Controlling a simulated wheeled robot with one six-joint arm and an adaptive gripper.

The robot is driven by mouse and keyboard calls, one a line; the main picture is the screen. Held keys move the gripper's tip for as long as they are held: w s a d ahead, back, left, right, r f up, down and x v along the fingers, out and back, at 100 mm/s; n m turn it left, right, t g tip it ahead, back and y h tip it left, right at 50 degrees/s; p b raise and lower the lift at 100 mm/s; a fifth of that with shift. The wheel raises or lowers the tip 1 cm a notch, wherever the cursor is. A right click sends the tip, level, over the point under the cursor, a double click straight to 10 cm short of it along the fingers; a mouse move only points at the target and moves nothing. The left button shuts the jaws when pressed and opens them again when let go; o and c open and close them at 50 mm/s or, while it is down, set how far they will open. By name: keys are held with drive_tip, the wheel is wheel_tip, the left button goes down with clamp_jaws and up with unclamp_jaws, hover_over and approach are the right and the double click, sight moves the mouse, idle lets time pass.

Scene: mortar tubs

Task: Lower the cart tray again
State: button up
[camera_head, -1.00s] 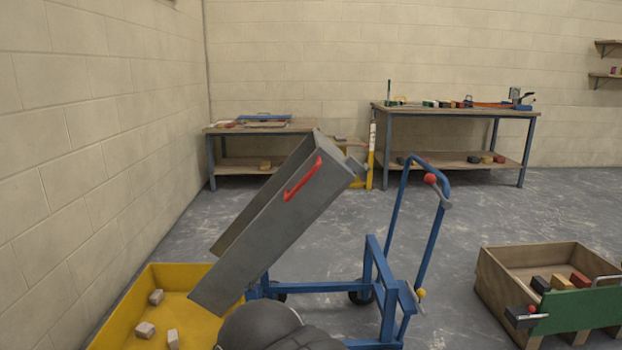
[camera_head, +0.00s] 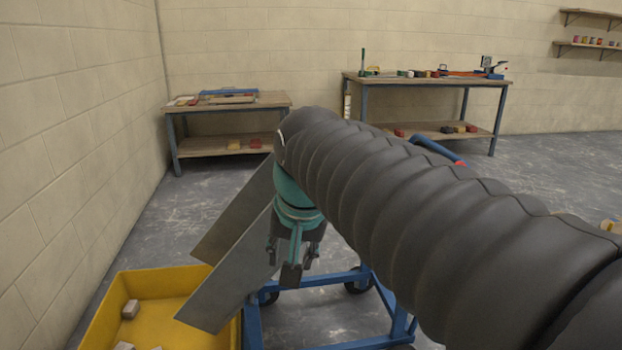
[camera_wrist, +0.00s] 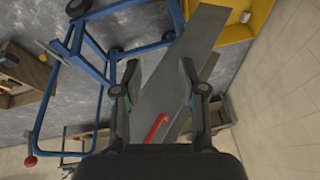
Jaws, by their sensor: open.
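The grey cart tray (camera_head: 232,277) is tipped up steeply, its low end at the yellow tub; my arm hides its upper part in the head view. The tray also fills the middle of the wrist view (camera_wrist: 165,85). Its red handle (camera_wrist: 157,130) shows between the finger bases in the wrist view, with nothing gripping it. The blue cart frame (camera_head: 330,278) stands on the floor below the tray. My gripper (camera_head: 298,270) points down in front of the tray; in the wrist view its fingers (camera_wrist: 159,80) are spread apart on either side of the tray face, and empty.
The yellow tub (camera_head: 105,305) with pale blocks stands at the lower left, close to the wall. Two workbenches (camera_head: 230,100) (camera_head: 430,82) stand along the back wall. The cart's push bar with a red knob (camera_wrist: 30,161) is at the left in the wrist view.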

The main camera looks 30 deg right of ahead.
drive_tip(key=w+d+r+m+g+p, duration=0.1)
drive_tip(key=w+d+r+m+g, duration=0.1)
drive_tip(key=w+d+r+m, duration=0.6)
drive_tip(key=w+d+r+m+g, duration=0.1)
drive_tip(key=w+d+r+m, duration=0.5)
drive_tip(key=w, duration=0.4)
drive_tip(key=f+b, duration=0.1)
drive_tip(key=f, duration=0.3)
drive_tip(key=w+f+b, duration=0.1)
drive_tip(key=f, duration=0.3)
drive_tip(key=f+b, duration=0.1)
drive_tip(key=f, duration=0.4)
drive_tip(key=shift+w, duration=0.4)
clamp_jaws()
